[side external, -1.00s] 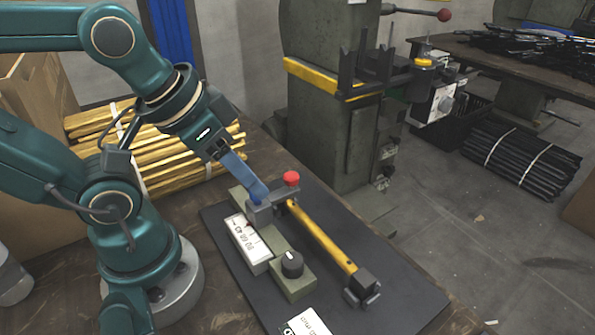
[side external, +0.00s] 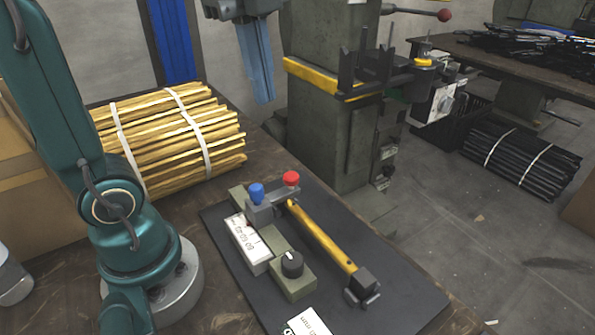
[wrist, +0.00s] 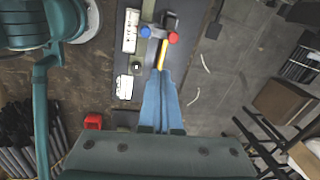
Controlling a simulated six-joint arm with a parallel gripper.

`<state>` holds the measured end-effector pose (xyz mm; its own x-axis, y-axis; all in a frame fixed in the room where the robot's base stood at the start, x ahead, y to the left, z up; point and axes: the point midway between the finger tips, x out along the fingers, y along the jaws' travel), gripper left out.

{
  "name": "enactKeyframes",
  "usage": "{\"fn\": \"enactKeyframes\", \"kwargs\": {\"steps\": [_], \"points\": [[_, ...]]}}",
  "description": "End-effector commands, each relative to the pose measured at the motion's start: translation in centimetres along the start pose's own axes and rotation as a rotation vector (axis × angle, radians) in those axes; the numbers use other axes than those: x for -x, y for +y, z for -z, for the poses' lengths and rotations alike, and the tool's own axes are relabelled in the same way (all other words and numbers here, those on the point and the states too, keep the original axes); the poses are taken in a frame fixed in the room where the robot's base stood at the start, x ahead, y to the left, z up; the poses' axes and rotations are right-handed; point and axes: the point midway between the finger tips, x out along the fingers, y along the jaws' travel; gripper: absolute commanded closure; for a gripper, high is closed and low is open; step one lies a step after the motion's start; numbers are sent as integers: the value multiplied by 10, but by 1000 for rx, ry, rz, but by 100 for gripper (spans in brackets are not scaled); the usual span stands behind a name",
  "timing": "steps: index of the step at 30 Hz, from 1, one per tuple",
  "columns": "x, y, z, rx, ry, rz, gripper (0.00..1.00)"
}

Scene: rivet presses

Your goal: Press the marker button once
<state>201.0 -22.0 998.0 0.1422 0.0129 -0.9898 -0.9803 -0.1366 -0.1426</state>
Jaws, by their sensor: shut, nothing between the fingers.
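A small press fixture sits on a dark mat (side external: 385,290). At its far end are a blue button (side external: 257,192) and, just right of it, a red button (side external: 291,178); I cannot tell by label which is the marker button. They also show in the wrist view, blue (wrist: 145,31) and red (wrist: 173,38). My gripper (side external: 264,100), with long blue fingers, is shut and empty. It is raised well above the fixture, apart from both buttons. In the wrist view the gripper (wrist: 160,76) points across the yellow bar (wrist: 162,54).
The fixture has a white scale panel (side external: 248,246), a black knob (side external: 292,264) and a yellow bar (side external: 322,237). A white card (side external: 308,323) lies at the mat's front edge. Bundled yellow rods (side external: 170,140) lie at left. A green machine (side external: 335,130) stands behind the table.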

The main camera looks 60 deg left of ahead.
Motion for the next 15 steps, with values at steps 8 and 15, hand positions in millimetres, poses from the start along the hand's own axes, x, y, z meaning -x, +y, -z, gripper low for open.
{"fn": "enactKeyframes", "kwargs": {"steps": [8,15], "points": [[-2,-39,-10,-168,1,-98,100],[-17,-54,-15,-143,3,-137,100]]}}
